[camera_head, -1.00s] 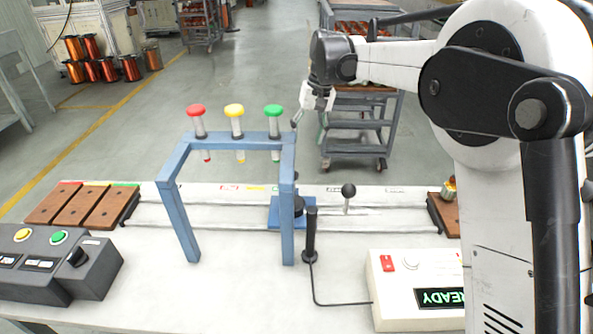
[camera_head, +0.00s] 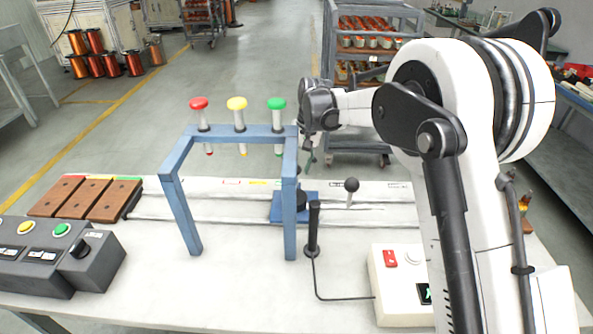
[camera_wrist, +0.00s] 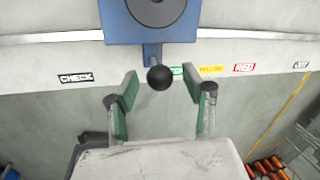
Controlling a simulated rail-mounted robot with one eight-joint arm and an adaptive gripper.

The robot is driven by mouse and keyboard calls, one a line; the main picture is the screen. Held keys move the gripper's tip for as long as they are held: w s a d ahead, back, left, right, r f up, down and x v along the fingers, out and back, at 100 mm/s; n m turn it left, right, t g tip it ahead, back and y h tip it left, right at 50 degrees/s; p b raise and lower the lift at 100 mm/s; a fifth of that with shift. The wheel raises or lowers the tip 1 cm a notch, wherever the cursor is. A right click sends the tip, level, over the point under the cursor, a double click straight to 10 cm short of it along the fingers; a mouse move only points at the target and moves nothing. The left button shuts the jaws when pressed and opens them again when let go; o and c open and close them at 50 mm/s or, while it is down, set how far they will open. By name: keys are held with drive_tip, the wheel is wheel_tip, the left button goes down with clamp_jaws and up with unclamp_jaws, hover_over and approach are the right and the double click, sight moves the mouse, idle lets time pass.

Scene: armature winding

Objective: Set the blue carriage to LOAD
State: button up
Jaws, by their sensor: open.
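The blue carriage (camera_head: 279,208) sits on the rail behind the blue frame, which hides part of it. In the wrist view the carriage (camera_wrist: 120,27) is at the top, with a black ball knob (camera_wrist: 160,78) on a short stem at its edge. It stands between the CHECK label (camera_wrist: 76,78) and the green label (camera_wrist: 178,71). My gripper (camera_wrist: 161,78) is open, with a green-lined finger on either side of the knob and gaps showing. In the head view my gripper (camera_head: 308,160) is low behind the frame, partly hidden. A cut-off label (camera_wrist: 301,64), probably LOAD, is at far right.
The blue frame (camera_head: 228,135) holds red, yellow and green capped tubes. A black handle (camera_head: 313,228) and a ball-topped lever (camera_head: 351,187) stand to its right. Yellow (camera_wrist: 211,70) and red labels (camera_wrist: 244,67) line the table edge. Brown blocks (camera_head: 90,198) lie at left.

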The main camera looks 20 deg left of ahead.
drive_tip(key=shift+s+a+f, duration=0.1)
drive_tip(key=shift+f, duration=0.6)
drive_tip(key=shift+c, duration=0.5)
clamp_jaws()
